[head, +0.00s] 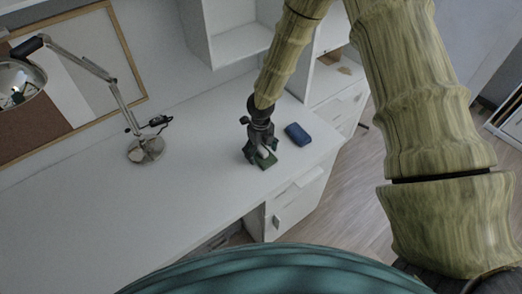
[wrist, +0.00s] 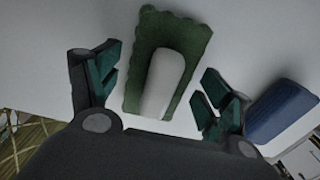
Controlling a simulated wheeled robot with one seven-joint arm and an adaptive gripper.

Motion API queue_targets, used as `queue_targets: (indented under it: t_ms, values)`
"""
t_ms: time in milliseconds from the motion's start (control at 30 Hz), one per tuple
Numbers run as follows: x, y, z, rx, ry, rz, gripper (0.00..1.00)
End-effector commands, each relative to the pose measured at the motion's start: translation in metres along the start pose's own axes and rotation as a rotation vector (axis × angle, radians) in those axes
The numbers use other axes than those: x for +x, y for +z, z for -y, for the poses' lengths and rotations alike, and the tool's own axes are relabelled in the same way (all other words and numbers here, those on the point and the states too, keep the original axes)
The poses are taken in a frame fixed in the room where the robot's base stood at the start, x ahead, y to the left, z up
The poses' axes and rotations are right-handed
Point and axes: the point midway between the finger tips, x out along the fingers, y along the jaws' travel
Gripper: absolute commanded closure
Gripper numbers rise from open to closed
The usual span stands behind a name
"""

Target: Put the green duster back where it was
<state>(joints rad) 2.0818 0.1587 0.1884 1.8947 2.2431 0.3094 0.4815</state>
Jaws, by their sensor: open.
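The green duster (head: 268,165) lies on the white desk, partly hidden by my gripper in the head view. In the wrist view the duster (wrist: 193,36) has a scalloped green base and a pale rounded grip (wrist: 165,82) on top. My gripper (head: 259,160) points down over the duster. In the wrist view my gripper (wrist: 157,92) is open, with one finger on each side of the duster and a visible gap to each. I cannot tell the exact height of the fingertips above the desk.
A blue box-like object (head: 297,134) lies on the desk just right of my gripper; it also shows in the wrist view (wrist: 281,110). A desk lamp (head: 146,149) stands at the left. White shelves (head: 240,42) rise behind. The desk's left front area is clear.

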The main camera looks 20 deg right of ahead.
Motion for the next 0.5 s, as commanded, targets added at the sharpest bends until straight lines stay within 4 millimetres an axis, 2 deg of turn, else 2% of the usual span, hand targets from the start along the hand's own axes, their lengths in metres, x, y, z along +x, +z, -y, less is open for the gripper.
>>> queue_targets:
  t_ms: [167, 500]
  values:
    - [-0.010, 0.000, 0.000, 0.001, 0.000, 0.000, 0.21]
    - [-0.060, 0.001, 0.000, 0.000, 0.001, 0.003, 0.21]
